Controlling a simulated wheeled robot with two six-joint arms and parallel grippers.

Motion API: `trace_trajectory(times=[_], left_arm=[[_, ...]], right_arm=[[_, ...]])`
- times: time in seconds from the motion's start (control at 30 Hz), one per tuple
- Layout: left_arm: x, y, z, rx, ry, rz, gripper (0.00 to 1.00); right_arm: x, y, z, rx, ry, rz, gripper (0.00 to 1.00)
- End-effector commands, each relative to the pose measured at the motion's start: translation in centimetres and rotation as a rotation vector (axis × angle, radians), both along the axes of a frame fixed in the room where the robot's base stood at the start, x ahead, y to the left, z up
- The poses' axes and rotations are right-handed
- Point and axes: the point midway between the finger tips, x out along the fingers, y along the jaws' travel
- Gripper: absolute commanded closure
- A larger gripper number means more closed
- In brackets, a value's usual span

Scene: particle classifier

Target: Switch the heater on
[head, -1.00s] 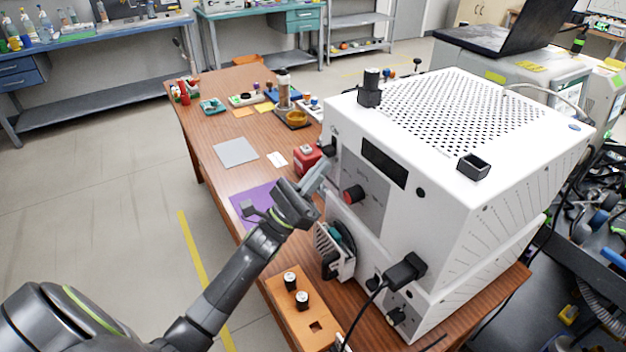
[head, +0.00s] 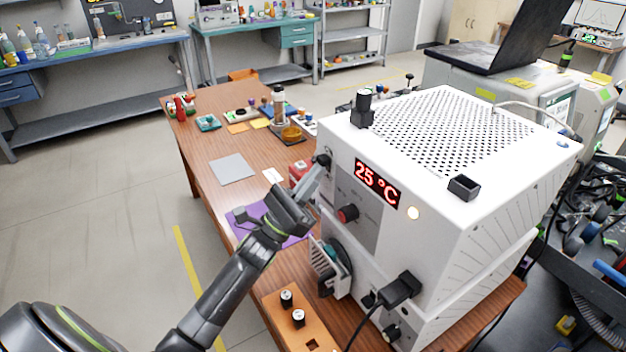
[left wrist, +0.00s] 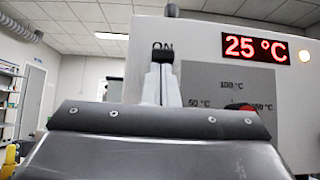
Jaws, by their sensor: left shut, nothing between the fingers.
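The heater is a large white box (head: 400,255) with a perforated top, on the wooden table. Its red display (head: 377,183) reads 25 °C and the round lamp (head: 413,213) glows. A black switch (head: 323,160) sits at the upper left of its front; in the left wrist view the switch (left wrist: 163,53) stands beside the word ON. A red-and-black dial (head: 348,213) is below the display. My left gripper (head: 317,172) is shut and empty, its tips just under the switch, touching or very close. My right gripper is out of view.
A black plug with a cable (head: 400,290) juts from the heater's lower front. An orange block (head: 290,318) with black-and-white cylinders stands near my arm. A purple mat (head: 245,218), a grey sheet (head: 232,168) and small lab items lie on the table's left and far parts.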

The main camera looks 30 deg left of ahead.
Motion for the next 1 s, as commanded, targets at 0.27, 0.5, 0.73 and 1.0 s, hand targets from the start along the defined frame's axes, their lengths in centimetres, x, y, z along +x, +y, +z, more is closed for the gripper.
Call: trace_trajectory(times=[0.27,0.5,0.73,1.0], left_arm=[[0.2,-0.1,-0.5,-0.003,-0.009,-0.006,1.00],[1.0,-0.3,-3.3,-0.001,-0.004,-0.015,1.00],[-0.3,0.6,-6.6,0.001,0.005,-0.018,1.00],[-3.6,2.6,-10.1,0.002,0.002,-0.018,1.00]], right_arm=[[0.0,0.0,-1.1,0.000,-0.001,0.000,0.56],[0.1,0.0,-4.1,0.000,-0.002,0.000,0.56],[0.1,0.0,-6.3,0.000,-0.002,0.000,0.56],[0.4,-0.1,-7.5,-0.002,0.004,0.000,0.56]])
